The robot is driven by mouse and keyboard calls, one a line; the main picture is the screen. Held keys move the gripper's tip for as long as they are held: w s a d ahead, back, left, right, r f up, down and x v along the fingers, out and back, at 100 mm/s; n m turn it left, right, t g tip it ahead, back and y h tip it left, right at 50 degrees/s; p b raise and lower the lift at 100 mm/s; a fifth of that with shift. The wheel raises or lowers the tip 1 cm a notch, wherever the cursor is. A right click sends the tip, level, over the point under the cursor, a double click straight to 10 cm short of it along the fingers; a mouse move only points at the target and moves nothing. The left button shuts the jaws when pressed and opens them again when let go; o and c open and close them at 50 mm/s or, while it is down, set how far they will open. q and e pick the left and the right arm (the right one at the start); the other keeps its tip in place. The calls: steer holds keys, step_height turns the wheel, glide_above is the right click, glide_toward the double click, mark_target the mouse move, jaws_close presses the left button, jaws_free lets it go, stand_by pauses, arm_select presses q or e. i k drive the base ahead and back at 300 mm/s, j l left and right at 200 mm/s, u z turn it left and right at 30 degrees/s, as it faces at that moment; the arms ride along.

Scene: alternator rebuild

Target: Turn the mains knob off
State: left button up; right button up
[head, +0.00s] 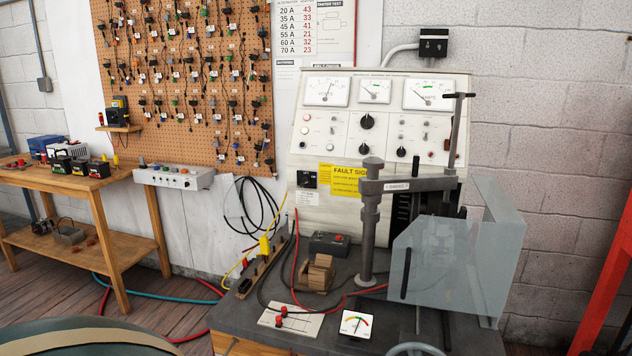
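A pale grey test bench panel (380,116) with gauges, lamps and several knobs stands against the wall. A black square switch with a rotary knob (307,179) sits at its lower left, left of the yellow fault sign. This looks like the mains knob, but its label and on or off position are too small to read. A large black knob (367,121) is at the panel's middle, with a second one (365,149) below it. Neither of my grippers is in view.
A grey post with a horizontal arm (405,185) and a clear guard (450,262) stand before the panel's right side. Cables, a black box (329,244) and a small meter (356,324) lie on the dark bench top. A wooden table (75,180) is at left.

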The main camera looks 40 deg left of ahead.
mark_target(305, 180)
steer(key=u, duration=1.5)
steer(key=j+z, duration=0.45)
steer(key=i, duration=0.05)
